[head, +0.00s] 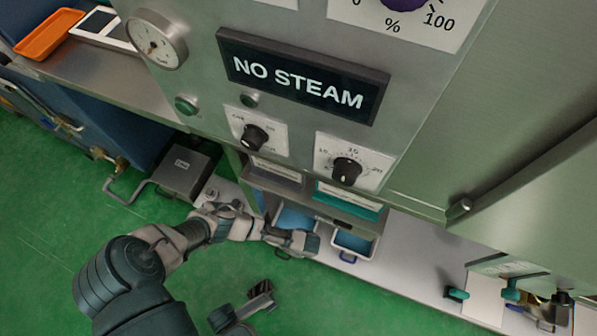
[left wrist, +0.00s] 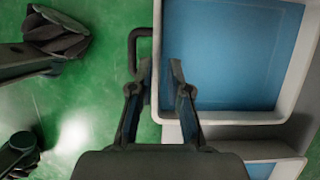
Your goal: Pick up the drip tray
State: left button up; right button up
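Two pale-rimmed trays with blue insides sit low under the machine in the head view, a left one (head: 297,217) and a right one (head: 355,241). No label shows which is the drip tray. My left gripper (head: 305,241) is at the front of the left tray. In the left wrist view a large blue-floored tray (left wrist: 235,55) with a dark loop handle (left wrist: 133,50) lies ahead. My left gripper (left wrist: 159,66) is open there, its fingertips apart at the tray's handle-side wall; contact is unclear. My right gripper (head: 262,289) is low over the green floor, its fingers unclear.
A second blue-floored tray (left wrist: 262,170) shows at the lower right of the wrist view. The machine panel with a NO STEAM sign (head: 300,78) overhangs the trays. A dark box (head: 184,170) stands to the left. The green floor in front is open.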

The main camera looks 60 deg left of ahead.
pick_arm(q)
jog(key=b+x, duration=0.2)
jog(key=x, duration=0.3)
jog(key=shift+s+d+f+b, duration=0.15)
jog(key=shift+s+f+b, duration=0.05)
jog(key=shift+b, duration=0.1)
jog(key=shift+w+r, duration=0.15)
jog(key=shift+d+r, duration=0.1)
grip_shut()
